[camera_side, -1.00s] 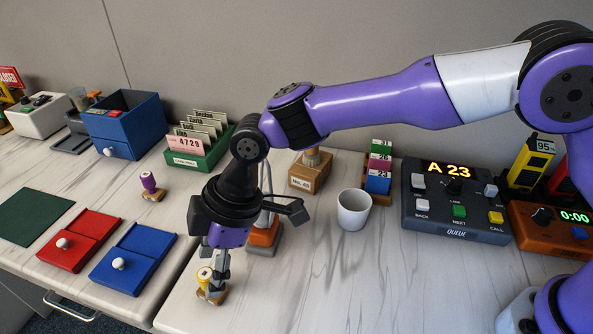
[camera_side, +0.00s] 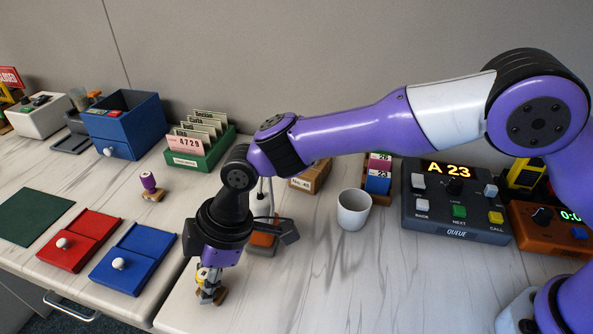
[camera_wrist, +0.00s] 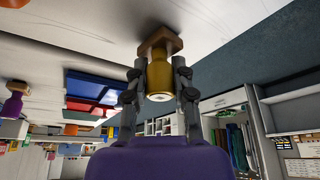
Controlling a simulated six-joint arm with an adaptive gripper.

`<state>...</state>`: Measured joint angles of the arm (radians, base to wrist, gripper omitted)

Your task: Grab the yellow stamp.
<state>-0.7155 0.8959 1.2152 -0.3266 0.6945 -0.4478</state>
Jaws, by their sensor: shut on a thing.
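The yellow stamp (camera_wrist: 159,78) has a yellow handle and a brown wooden base. In the wrist view it sits between the two fingers of my gripper (camera_wrist: 159,88), which touch its handle from both sides. In the side view my gripper (camera_side: 210,282) points down near the table's front edge, shut on the stamp (camera_side: 218,297). The fingers hide most of the handle there; the wooden base shows below them. The base is at or very close to the tabletop; I cannot tell whether it touches.
A purple stamp (camera_side: 150,186) stands at the left. Red (camera_side: 82,237) and blue (camera_side: 133,258) ink pads lie left of my gripper. A white cup (camera_side: 353,210) and a queue console (camera_side: 457,205) stand to the right. The front middle of the table is clear.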

